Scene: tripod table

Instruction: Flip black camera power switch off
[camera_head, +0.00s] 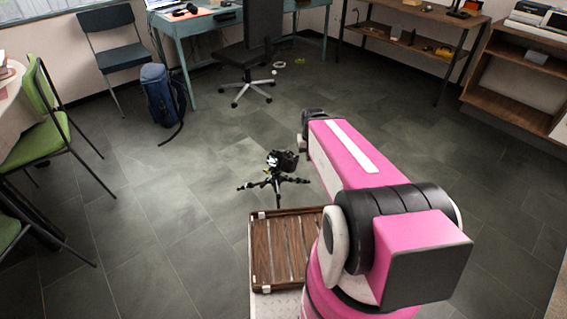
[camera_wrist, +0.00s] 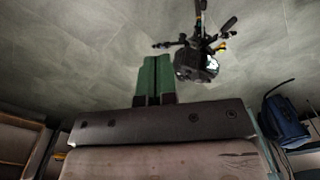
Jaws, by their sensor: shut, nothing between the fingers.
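The black camera (camera_head: 283,160) sits on a small black tripod (camera_head: 273,183) that stands on the floor, in the middle of the head view. In the wrist view the camera (camera_wrist: 196,66) hangs upside down at the upper middle, with the tripod legs (camera_wrist: 199,32) above it. The power switch is too small to make out. My gripper (camera_wrist: 156,60) shows in the wrist view with its two green fingers shut side by side and empty. The fingers are left of the camera in that picture and apart from it. In the head view my gripper is hidden by my pink arm.
A wooden slatted tray (camera_head: 284,285) is at the front of my base. A blue backpack (camera_head: 160,95) stands by the teal desk (camera_head: 182,62). A black office chair (camera_head: 246,62) and a green chair (camera_head: 43,135) stand farther off. The floor around the tripod is clear.

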